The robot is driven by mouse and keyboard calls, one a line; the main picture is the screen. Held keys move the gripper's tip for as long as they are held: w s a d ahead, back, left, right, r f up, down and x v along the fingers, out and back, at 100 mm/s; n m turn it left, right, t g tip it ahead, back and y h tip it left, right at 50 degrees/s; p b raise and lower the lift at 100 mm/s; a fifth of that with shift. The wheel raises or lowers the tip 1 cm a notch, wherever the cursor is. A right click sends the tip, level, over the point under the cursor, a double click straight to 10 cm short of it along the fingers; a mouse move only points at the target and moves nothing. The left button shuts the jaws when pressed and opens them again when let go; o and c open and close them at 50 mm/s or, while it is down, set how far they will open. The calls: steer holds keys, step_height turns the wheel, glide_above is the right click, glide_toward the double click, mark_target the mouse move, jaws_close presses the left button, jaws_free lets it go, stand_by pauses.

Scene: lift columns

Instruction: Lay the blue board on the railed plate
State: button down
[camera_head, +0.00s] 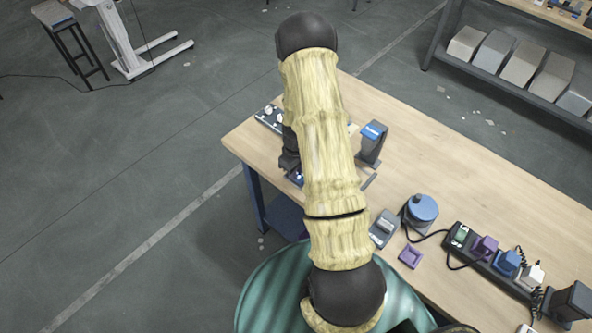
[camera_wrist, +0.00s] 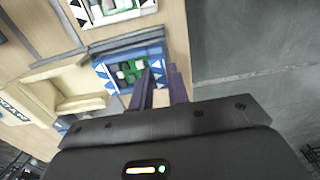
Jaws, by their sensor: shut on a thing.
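The blue board (camera_wrist: 128,70), with white triangles and a green patch with pale parts, lies under my fingertips in the wrist view. My gripper (camera_wrist: 158,82) is shut on its near edge. In the head view my gripper (camera_head: 289,162) is low over the left end of the table, partly behind my arm, with a bit of the blue board (camera_head: 296,178) below it.
A dark column with a blue top (camera_head: 372,143) stands right of my arm. A dark plate with white knobs (camera_head: 268,117) lies behind it to the left. A grey meter (camera_head: 384,228), a blue round device (camera_head: 421,210) and a power strip (camera_head: 490,262) sit nearer, right.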

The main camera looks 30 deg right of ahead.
steer(key=shift+f, duration=0.2)
stand_by(0.4)
steer(key=c, duration=0.8)
jaws_free()
steer(key=shift+c, duration=0.2)
steer(key=shift+r, duration=0.1)
steer(key=shift+r+p, duration=1.8)
steer(key=shift+r, duration=1.15)
